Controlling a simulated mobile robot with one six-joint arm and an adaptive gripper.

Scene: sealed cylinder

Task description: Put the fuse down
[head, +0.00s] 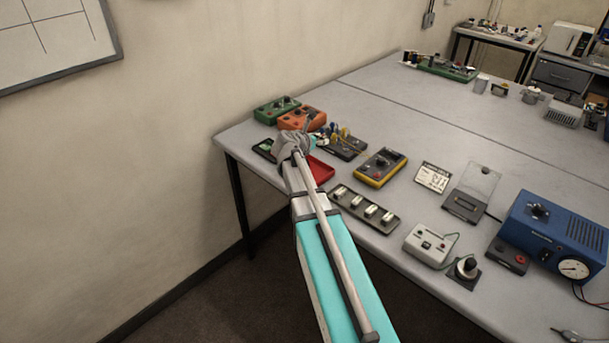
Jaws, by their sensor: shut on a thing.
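My gripper (309,124) is at the far end of my arm, over the near left part of the table, close to the red tray and the orange box. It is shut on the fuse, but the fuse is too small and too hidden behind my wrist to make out. The red tray (321,170) shows partly to the right of my wrist; my arm covers its left part. A dark strip with several pale blocks (364,208) lies on the table nearer to me. I cannot tell the height of the gripper above the table.
On the grey table (410,120) an orange box (301,117) and a green box (276,108) stand behind my gripper. A yellow-edged meter (381,167), a white box (430,243) and a blue unit (556,237) stand to the right. The table's middle is clear.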

